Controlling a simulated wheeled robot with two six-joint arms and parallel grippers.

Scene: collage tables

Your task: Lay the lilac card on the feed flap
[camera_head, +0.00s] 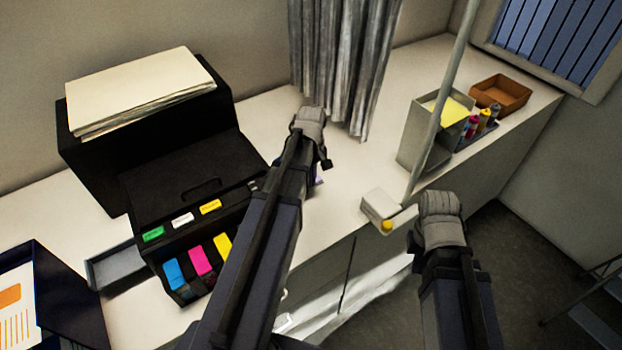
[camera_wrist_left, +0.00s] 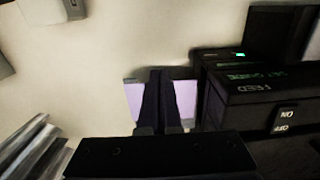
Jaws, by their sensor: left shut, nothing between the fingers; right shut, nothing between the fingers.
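The lilac card (camera_wrist_left: 186,97) lies on the pale counter in the left wrist view, showing on both sides of my left gripper's fingers. In the head view only a sliver of lilac (camera_head: 319,181) shows beside my left arm. My left gripper (camera_wrist_left: 160,74) is shut and empty, its fingers in front of the card's middle. I cannot tell whether they touch it. I cannot make out the flap's full outline. My right gripper's fingers do not show, only its arm.
The black printer (camera_head: 142,195) carries a paper stack (camera_head: 135,85) and colored cartridges. A grey curtain (camera_head: 340,60) hangs behind. A thin pole, a grey bin (camera_head: 412,135), several small bottles and a brown tray (camera_head: 500,92) stand on the right. Counter right of my left arm is mostly bare.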

